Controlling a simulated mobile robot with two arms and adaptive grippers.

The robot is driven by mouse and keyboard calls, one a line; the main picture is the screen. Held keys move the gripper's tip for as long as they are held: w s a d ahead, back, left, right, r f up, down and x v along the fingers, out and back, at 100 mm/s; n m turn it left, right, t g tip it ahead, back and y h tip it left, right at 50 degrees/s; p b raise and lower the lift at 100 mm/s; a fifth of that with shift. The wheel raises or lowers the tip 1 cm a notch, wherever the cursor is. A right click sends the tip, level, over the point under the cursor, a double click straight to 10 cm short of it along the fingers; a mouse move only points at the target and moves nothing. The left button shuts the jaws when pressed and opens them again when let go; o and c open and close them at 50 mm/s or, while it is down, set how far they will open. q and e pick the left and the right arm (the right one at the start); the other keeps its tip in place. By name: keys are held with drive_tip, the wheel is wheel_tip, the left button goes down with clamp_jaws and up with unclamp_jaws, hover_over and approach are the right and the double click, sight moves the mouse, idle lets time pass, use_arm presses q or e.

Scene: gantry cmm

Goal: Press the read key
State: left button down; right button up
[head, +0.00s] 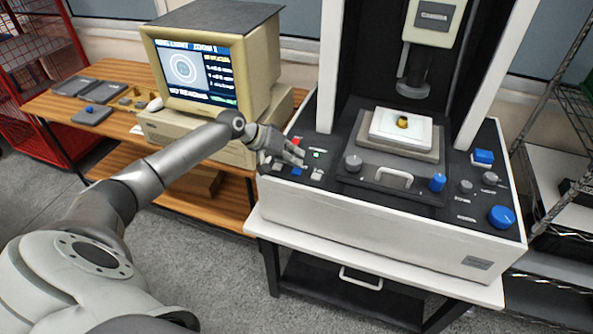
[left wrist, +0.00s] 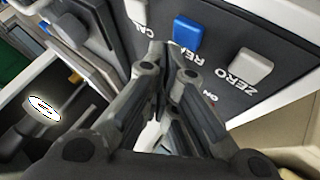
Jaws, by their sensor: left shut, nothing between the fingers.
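The read key (left wrist: 187,36) is a blue rectangular button on the dark control panel in the left wrist view, with its label partly covered by my fingers. In the head view a blue key (head: 297,171) shows at the panel's front left, just below my left gripper (head: 300,158). That gripper is shut and empty. In the left wrist view its fingertips (left wrist: 163,55) point at the panel beside the blue key; I cannot tell whether they touch it. My right gripper is not in view.
A pale ZERO key (left wrist: 252,65) and another pale key (left wrist: 137,12) flank the read key. A red button (head: 296,141) and a grey knob (head: 353,162) are close by. A monitor (head: 190,68) showing "NO READING" stands left. A small brass part (head: 402,122) sits on the stage.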

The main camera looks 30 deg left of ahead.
use_arm(q)
drive_tip(key=shift+f, duration=0.4)
drive_tip(key=shift+f+b, duration=0.35)
drive_tip(key=shift+f, duration=0.05)
idle(0.4)
idle(0.4)
drive_tip(key=shift+r+p, duration=0.75)
drive_tip(key=shift+r, duration=0.05)
wheel_tip(320, 180, up, 5)
drive_tip(key=p, duration=0.4)
drive_tip(key=shift+r, duration=0.1)
